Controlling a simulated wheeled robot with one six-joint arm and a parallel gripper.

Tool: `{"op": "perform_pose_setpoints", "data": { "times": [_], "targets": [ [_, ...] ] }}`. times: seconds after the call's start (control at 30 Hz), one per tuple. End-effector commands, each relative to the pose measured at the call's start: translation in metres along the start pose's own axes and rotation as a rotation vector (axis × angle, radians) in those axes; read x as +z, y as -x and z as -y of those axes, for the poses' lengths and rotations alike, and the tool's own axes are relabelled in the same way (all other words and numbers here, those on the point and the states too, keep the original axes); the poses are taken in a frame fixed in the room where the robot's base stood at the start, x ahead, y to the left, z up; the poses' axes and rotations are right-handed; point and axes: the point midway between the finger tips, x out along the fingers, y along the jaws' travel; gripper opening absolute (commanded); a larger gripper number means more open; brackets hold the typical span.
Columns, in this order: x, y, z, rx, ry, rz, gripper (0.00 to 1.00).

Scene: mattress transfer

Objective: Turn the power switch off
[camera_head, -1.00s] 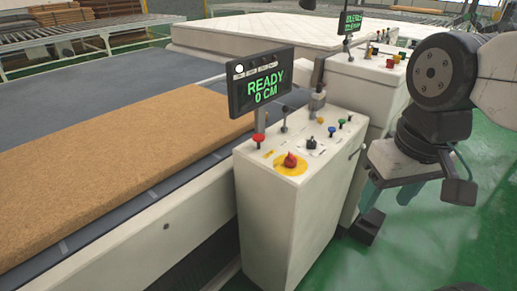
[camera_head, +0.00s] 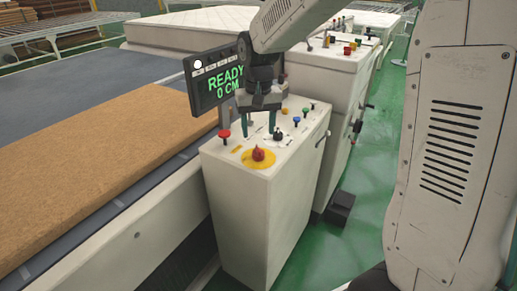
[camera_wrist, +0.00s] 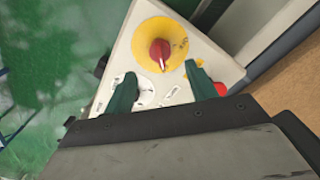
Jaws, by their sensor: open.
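A control box (camera_head: 265,200) with a white sloped top stands beside the conveyor. A red rotary knob (camera_head: 258,154) sits on a yellow disc on its top; it also shows in the wrist view (camera_wrist: 160,50). A black knob (camera_head: 279,134) is behind it to the right. I cannot read which control is labelled power. My gripper (camera_head: 257,132) is over the panel, pointing down, open, with green fingers. In the wrist view the fingers (camera_wrist: 163,85) are apart, with bare panel between them and the red knob beyond their tips. Touch with the panel cannot be judged.
A display reading READY 0 CM (camera_head: 222,82) stands just left of my gripper. A red push button (camera_head: 224,135) is at the panel's left edge. Blue and green buttons are at the right. A brown mattress slab (camera_head: 90,150) lies on the conveyor.

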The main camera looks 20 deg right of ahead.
Motion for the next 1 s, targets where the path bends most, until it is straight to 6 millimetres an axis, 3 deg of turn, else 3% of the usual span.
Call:
{"op": "perform_pose_setpoints", "data": {
  "times": [0.5, 0.87, 1.0],
  "targets": [
    [0.0, -0.07, 0.0, 0.001, 0.0, 0.003, 0.56],
    [0.0, -0.076, 0.0, 0.0, 0.0, 0.001, 0.56],
    [0.0, -0.076, 0.0, 0.0, 0.0, 0.001, 0.17]
  ]
}}
